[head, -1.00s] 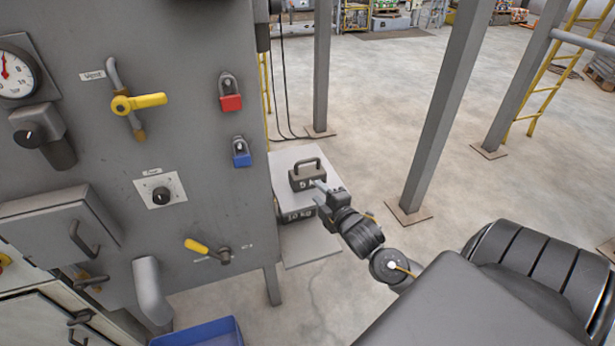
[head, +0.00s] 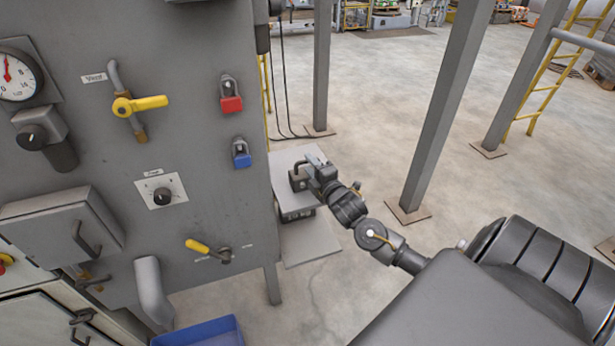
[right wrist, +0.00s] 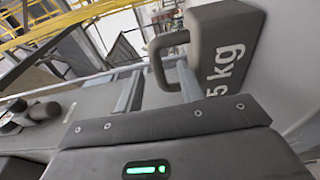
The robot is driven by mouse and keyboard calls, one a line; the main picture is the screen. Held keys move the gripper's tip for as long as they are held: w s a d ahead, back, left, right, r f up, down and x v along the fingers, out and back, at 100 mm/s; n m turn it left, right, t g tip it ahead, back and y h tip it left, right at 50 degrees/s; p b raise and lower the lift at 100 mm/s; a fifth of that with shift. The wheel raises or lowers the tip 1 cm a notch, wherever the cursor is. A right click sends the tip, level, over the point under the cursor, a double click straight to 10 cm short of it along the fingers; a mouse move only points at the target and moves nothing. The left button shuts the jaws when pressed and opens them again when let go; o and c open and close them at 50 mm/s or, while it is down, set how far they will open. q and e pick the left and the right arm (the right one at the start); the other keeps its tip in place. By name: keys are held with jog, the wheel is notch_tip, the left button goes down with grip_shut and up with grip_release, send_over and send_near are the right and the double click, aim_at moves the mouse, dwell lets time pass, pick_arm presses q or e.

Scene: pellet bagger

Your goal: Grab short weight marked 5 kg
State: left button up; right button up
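The short weight marked 5 kg (head: 297,181) is a dark grey block with a loop handle, standing on the grey shelf beside the machine. In the right wrist view the weight (right wrist: 222,48) fills the upper right, with "5 kg" legible on its face. My right gripper (head: 316,165) is at the weight and covers part of it in the head view. In the right wrist view its fingers (right wrist: 160,70) are apart, with part of the handle (right wrist: 158,50) between them and a gap beside it. My left gripper is out of view.
A second dark weight (head: 296,215) sits close below the 5 kg one. The grey shelf (head: 315,245) has bare room in front. The machine panel (head: 190,110) with valves and padlocks stands left. A grey post (head: 445,110) rises to the right.

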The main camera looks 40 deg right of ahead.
jog(key=w, duration=0.2)
jog(key=w+d, duration=0.1)
jog(key=w, duration=0.1)
jog(key=shift+w+p, duration=0.3)
jog(key=shift+p, duration=0.1)
grip_shut()
dwell(1.0)
